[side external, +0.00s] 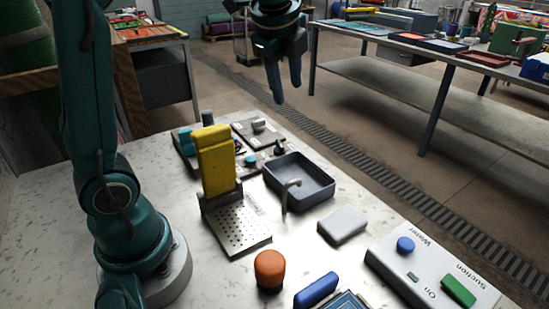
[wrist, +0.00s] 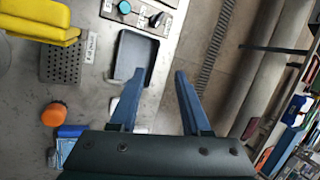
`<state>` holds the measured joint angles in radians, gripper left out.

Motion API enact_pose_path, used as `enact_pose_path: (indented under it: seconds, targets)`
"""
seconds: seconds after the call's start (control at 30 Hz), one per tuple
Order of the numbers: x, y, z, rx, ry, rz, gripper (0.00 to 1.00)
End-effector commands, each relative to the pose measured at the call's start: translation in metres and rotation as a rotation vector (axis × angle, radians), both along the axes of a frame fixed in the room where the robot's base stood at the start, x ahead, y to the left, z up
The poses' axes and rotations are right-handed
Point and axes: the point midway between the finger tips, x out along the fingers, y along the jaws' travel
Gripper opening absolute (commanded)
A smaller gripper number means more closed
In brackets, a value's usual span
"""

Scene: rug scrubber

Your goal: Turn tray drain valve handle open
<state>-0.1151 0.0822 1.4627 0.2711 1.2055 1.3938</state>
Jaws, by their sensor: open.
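The dark grey tray (side external: 310,179) sits on the work table, right of the yellow tool. In the wrist view the tray (wrist: 138,48) lies beyond my left finger; I cannot clearly make out the handle there. My gripper (side external: 288,92) is high above the table's far edge, well above and apart from the tray. In the wrist view my gripper (wrist: 159,72) has its blue fingers spread, with nothing between them.
A yellow tool (side external: 215,160) stands upright on a perforated plate (side external: 238,228). A grey block (side external: 343,225), an orange knob (side external: 269,268), a blue object (side external: 316,290) and a labelled control panel (side external: 425,270) are nearby. Small fixtures (side external: 257,135) stand behind the tray.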

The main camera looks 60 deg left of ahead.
Motion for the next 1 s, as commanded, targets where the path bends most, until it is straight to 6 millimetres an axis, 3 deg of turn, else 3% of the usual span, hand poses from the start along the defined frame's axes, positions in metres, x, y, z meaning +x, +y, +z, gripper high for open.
enact_pose_path:
  seconds: [0.27,0.37,0.5,0.63,0.77,0.83,1.0]
  targets:
    - [-0.001,-0.001,0.000,-0.003,-0.004,0.003,0.47]
    - [0.000,-0.001,0.001,-0.005,-0.010,0.003,0.72]
    - [0.012,-0.016,0.000,-0.084,-0.054,0.001,0.72]
    - [0.035,-0.016,-0.024,-0.257,-0.068,0.106,0.72]
    - [0.058,0.014,-0.061,-0.462,-0.082,0.324,0.72]
    - [0.065,0.039,-0.083,-0.560,-0.094,0.465,0.72]
    - [0.061,0.099,-0.130,-0.719,-0.110,0.759,0.72]
